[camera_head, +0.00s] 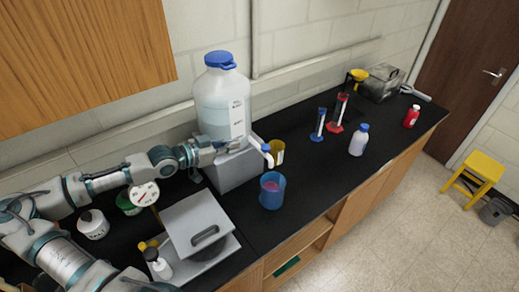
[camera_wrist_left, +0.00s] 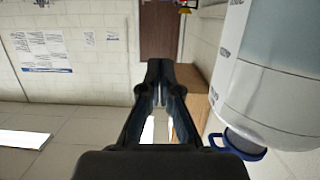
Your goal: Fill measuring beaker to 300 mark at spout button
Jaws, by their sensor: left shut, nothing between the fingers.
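A large translucent jug (camera_head: 222,105) with a blue cap stands on a grey block (camera_head: 235,170) on the black counter. A white spout (camera_head: 256,143) with a blue part at its end sticks out at the jug's lower right. A blue beaker (camera_head: 272,192) with pinkish contents stands on the counter in front of the block, below and slightly right of the spout; its marks cannot be read. My left gripper (camera_head: 228,147) is shut and empty, in front of the jug's lower part and left of the spout. The left wrist view shows its closed fingers (camera_wrist_left: 158,82) beside the jug (camera_wrist_left: 275,70). My right gripper is not in view.
Cylinders, a white bottle (camera_head: 359,140) and a red bottle (camera_head: 411,116) stand to the right. The counter right of the beaker is clear.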

